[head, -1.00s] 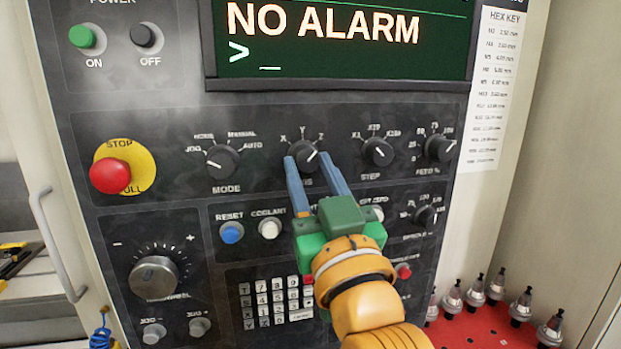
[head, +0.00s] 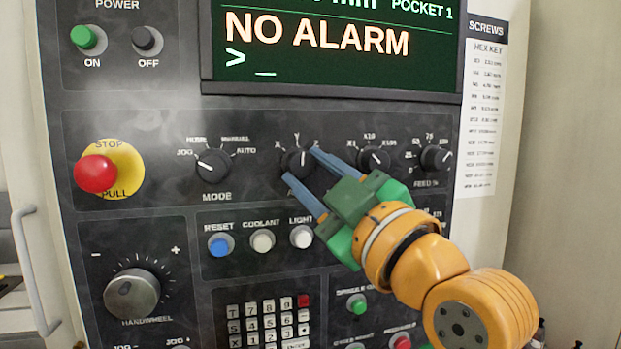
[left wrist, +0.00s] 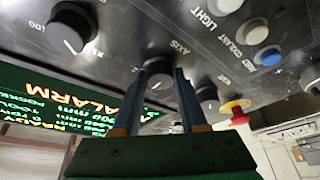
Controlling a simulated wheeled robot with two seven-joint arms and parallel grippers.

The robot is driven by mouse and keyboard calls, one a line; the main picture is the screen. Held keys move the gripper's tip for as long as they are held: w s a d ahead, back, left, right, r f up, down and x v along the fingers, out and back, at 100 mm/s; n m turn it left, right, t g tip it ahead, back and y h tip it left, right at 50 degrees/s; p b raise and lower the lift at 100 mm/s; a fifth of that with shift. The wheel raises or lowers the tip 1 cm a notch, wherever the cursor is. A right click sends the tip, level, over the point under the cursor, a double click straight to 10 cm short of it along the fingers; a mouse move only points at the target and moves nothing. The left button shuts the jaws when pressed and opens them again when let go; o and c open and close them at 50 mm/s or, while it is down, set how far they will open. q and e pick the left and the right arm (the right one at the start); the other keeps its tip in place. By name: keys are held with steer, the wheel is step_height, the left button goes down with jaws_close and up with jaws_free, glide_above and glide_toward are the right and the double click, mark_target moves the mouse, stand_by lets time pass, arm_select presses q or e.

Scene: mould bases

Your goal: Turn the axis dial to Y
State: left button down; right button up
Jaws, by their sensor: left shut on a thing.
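The black axis dial (head: 296,165) sits on the dark control panel, below the screen, with X, Y and Z marks above it. Its white pointer line is close to upright, near the Y mark. My left gripper (head: 300,164) reaches in from the lower right and is shut on the dial, one blue finger on its lower left and one on its upper right. My right gripper is not in view.
The mode dial (head: 213,166) is to the left and the step dial (head: 373,160) is close to the right of my fingers. A red stop button (head: 96,174) is at far left. Reset (head: 221,244), coolant (head: 262,241) and light (head: 301,236) buttons lie just below.

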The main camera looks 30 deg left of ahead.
arm_select(q)
steer(key=shift+n, duration=0.3)
steer(key=shift+c, duration=2.2)
jaws_free()
steer(key=shift+s+d+f+b, duration=0.1)
steer(key=shift+d+f+b, duration=0.1)
steer(key=shift+b, duration=0.1)
steer(key=b+v, duration=0.2)
steer(key=v, duration=0.4)
steer(key=shift+d, duration=0.35)
steer(key=shift+a+r, duration=0.1)
steer(key=shift+a, duration=0.05)
